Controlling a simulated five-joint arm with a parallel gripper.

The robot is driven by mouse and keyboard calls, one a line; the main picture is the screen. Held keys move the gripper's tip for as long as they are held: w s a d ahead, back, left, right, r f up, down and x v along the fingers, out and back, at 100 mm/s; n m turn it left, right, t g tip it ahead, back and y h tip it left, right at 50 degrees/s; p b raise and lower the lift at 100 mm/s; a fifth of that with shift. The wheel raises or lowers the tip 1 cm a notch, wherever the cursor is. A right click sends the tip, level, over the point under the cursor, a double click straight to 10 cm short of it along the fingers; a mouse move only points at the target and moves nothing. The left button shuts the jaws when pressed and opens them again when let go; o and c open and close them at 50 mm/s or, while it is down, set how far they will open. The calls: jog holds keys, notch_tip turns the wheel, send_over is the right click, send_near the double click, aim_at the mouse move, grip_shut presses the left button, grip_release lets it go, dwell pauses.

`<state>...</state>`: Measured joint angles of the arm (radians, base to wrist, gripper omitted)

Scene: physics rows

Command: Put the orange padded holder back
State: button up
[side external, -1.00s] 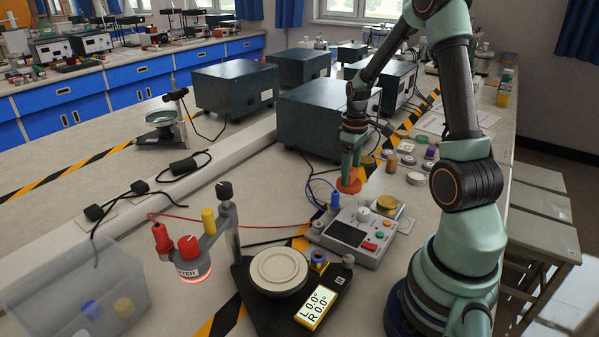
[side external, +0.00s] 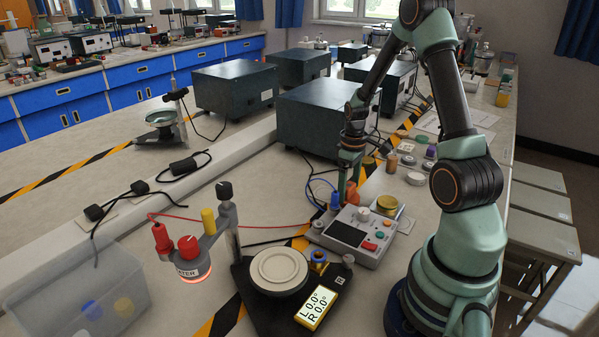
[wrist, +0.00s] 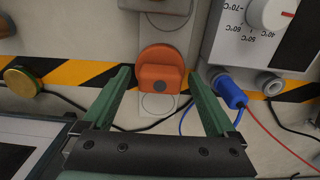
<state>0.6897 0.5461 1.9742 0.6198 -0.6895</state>
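The orange padded holder (wrist: 161,70) is upright in the wrist view, with a rounded upper edge and a dark round spot low on its face. It is over a pale panel that carries a thin circle outline. My gripper (wrist: 161,72) has one green finger on each side of it. Narrow gaps seem to show between the fingers and the holder, so I see it as open around the holder. Contact with the panel cannot be told.
The grey control box (side external: 352,237) with dial and blue plug (wrist: 229,92) is close on the right. Wires run below and beside the holder. A yellow-green round thing (wrist: 22,80) lies to the left. A dark instrument cabinet (side external: 315,118) stands behind.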

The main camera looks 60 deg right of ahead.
aim_at(349, 185)
notch_tip(349, 185, up, 12)
jog(key=a+r+t, duration=0.2)
jog(key=a+r, duration=0.3)
jog(key=a, duration=0.7)
jog(key=s+a+r+t, duration=0.1)
jog(key=a+r+t, duration=0.2)
jog(key=a, duration=1)
notch_tip(349, 185, up, 2)
jog(key=shift+s+r+t, duration=0.15)
jog(key=shift+s+t, duration=0.15)
jog(key=shift+d, duration=0.1)
